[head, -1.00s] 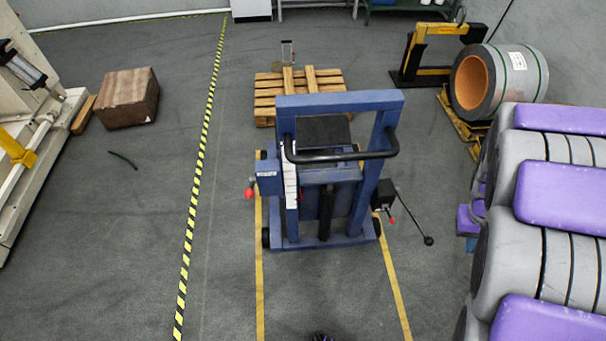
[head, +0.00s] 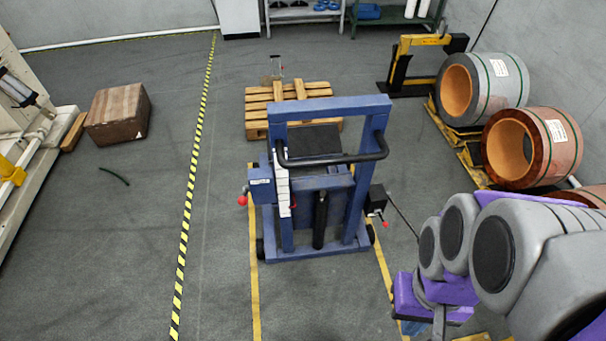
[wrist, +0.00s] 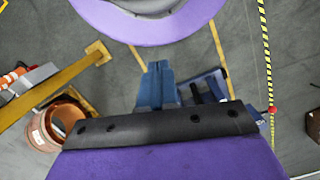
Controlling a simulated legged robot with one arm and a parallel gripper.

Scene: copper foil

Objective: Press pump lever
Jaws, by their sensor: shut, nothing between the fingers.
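A blue wheeled frame cart (head: 330,110) with a black handlebar stands in the middle of the head view. On its right side a black box with a red knob (head: 385,224) carries a thin dark rod, the pump lever (head: 402,216). The lever slants down to the right and its far end is hidden behind my arm. My gripper (head: 432,298), purple and grey, appears low at the right, apart from the cart. It is shut and empty. The lever is not clear there.
A wooden pallet (head: 257,112) is behind the cart. Copper coils (head: 533,145) and a yellow-black stand (head: 432,42) are at the right. A brown box (head: 118,115) lies left, beyond striped tape (head: 187,215). Floor left of the cart is clear.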

